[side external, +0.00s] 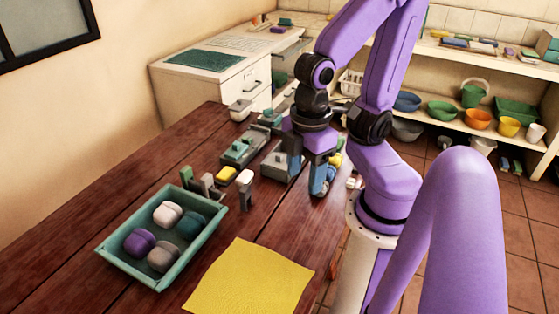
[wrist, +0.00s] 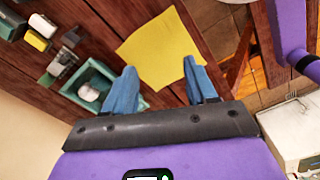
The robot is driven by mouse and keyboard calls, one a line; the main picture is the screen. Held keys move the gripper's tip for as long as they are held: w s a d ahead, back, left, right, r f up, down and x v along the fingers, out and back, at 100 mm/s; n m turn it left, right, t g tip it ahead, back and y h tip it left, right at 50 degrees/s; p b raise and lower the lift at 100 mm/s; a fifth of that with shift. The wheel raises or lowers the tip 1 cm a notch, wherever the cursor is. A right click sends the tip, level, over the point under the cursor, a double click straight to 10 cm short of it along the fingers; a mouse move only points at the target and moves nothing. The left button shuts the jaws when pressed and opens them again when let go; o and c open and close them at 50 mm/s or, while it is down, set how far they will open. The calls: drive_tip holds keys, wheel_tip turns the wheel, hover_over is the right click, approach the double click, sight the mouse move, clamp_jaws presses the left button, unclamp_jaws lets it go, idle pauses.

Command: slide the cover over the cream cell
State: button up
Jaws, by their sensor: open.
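My gripper (side external: 308,178) is open and empty, with blue fingers pointing down over the right part of the wooden table. In the wrist view its spread fingers (wrist: 160,66) have the yellow cloth beyond them. Several low grey fixtures with teal blocks on top, such as a teal-topped one (side external: 240,150), stand at the table's far end, left of my gripper. Another grey fixture (side external: 278,163) is close beside my gripper and partly hidden by it. I cannot tell which part is the cover or which is the cream cell.
A teal tray (side external: 122,263) holds several rounded blocks, including a white one (side external: 167,214). A yellow cloth (side external: 255,280) lies flat at the table's front. A small rack with a yellow block (side external: 227,174) stands behind the tray. Shelves with bowls (side external: 478,119) are at right.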

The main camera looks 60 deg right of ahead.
idle(0.4)
drive_tip(key=shift+c, duration=0.8)
drive_tip(key=w+d+m+g+h, duration=0.1)
drive_tip(key=w+d+m, duration=0.2)
drive_tip(key=w, duration=0.8)
drive_tip(key=w+d+m+g+h, duration=0.1)
drive_tip(key=w+d+m, duration=0.3)
drive_tip(key=w, duration=0.6)
drive_tip(key=w+d+f+m+g, duration=0.1)
drive_tip(key=w+d+f, duration=0.15)
drive_tip(key=d, duration=0.35)
drive_tip(key=w+d+f+m, duration=0.1)
drive_tip(key=w+d+m, duration=0.1)
drive_tip(key=w+d, duration=0.25)
drive_tip(key=m+g+y, duration=0.2)
drive_tip(key=m, duration=0.1)
approach(279, 154)
drive_tip(key=x, duration=0.8)
drive_tip(key=shift+s+a+f, duration=0.15)
drive_tip(key=shift+f, duration=0.15)
clamp_jaws()
